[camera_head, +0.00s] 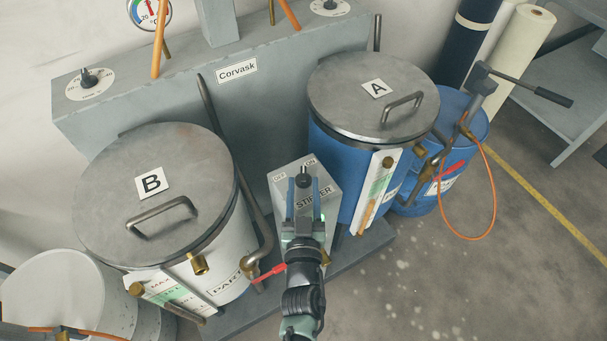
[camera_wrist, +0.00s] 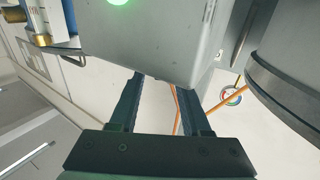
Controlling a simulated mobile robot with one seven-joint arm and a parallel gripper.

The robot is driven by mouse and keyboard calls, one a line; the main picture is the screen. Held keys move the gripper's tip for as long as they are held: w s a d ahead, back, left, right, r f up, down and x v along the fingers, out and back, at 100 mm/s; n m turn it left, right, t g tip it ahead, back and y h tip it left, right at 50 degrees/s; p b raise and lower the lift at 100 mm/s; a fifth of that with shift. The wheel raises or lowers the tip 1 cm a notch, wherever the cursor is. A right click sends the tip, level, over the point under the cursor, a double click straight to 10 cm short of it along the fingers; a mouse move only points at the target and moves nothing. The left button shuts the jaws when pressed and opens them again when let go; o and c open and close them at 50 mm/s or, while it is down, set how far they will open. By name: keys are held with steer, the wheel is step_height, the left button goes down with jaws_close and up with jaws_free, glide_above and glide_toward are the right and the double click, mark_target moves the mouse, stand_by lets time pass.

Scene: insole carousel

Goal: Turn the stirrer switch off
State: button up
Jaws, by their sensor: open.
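The grey stirrer box (camera_head: 330,180) stands between tanks A and B. Its top carries an OFF mark at the left, an ON mark at the right and a STIRRER label. A small black switch (camera_head: 303,178) shows on the box top; which mark it points to cannot be told. My gripper (camera_head: 303,187) is open, its two blue fingers appearing either side of the switch; contact cannot be told. In the wrist view the fingers (camera_wrist: 160,84) are apart below the grey box (camera_wrist: 160,40), with a lit green lamp (camera_wrist: 118,2) on its face. The switch is hidden there.
White tank B (camera_head: 110,215) stands close on the left, with a pipe and red-handled valve (camera_head: 268,272) near my arm. Blue tank A (camera_head: 335,150) is close on the right. The Corvask panel (camera_head: 200,90) stands behind. Open floor (camera_head: 440,270) lies at lower right.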

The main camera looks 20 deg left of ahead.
mark_target(304, 183)
steer(key=shift+b+x, duration=0.3)
steer(key=shift+x, duration=1.45)
jaws_close()
